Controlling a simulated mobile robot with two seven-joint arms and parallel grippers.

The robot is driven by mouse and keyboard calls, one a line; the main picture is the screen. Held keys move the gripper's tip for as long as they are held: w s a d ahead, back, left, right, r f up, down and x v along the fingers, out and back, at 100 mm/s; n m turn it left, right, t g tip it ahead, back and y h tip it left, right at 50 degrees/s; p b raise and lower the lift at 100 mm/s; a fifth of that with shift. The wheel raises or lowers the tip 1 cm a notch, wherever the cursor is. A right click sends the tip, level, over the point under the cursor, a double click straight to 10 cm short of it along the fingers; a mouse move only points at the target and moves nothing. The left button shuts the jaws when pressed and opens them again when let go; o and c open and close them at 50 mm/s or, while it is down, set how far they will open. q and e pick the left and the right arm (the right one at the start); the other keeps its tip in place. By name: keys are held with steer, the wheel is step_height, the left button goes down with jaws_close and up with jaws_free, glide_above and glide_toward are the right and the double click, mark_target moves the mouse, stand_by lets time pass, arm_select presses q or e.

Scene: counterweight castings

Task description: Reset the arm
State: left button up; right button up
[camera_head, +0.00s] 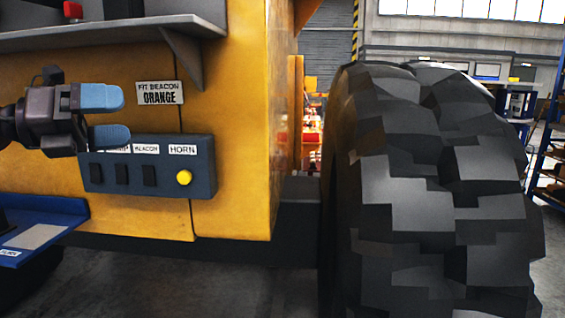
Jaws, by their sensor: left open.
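My left gripper (122,116) comes in from the left edge, level and pointing right. Its two blue-grey fingertips are apart, with nothing visible between them. It is in front of a yellow machine body (233,80), and the lower finger overlaps the top left of a dark switch box (205,168). I cannot tell whether it touches the box. The box carries several black switches, a yellow button (184,177), and labels reading BEACON and HORN; another label is partly hidden by the finger. My right gripper is not in view.
A sign (160,93) reads "FIT BEACON ORANGE". A grey shelf (120,33) with a red-topped item (73,10) juts out above. A blue tray (50,212) is at lower left. A large black tyre (420,190) fills the right. Shelving (553,150) stands at far right.

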arm_select(q)
steer(key=s+a+f+n+t+y, duration=0.15)
steer(key=f+n+t, duration=0.25)
steer(key=f+n, duration=0.65)
steer(key=a+f+n+t+y, duration=0.3)
steer(key=f+n, duration=0.4)
steer(key=f, duration=0.6)
steer(key=a+f+n+t+y, duration=0.1)
steer(key=f+n+t+y, duration=0.3)
steer(key=f+n, duration=0.55)
steer(key=s+d+f+n+g+y, duration=0.1)
steer(key=s+f+n+g+y, duration=0.1)
steer(key=s+f+n, duration=0.2)
steer(key=s+d+f+n+g+y, duration=0.1)
steer(key=s+f+n+g+y, duration=0.1)
steer(key=s+f, duration=0.8)
steer(key=s+d+f+n+g+y, duration=0.1)
steer(key=s+f+n+g+y, duration=0.2)
steer(key=f, duration=1.3)
steer(key=s+n+g, duration=0.1)
steer(key=s+n, duration=0.2)
steer(key=s, duration=0.1)
steer(key=shift+s+d, duration=0.15)
steer(key=shift+d, duration=0.15)
steer(key=shift+r, duration=0.1)
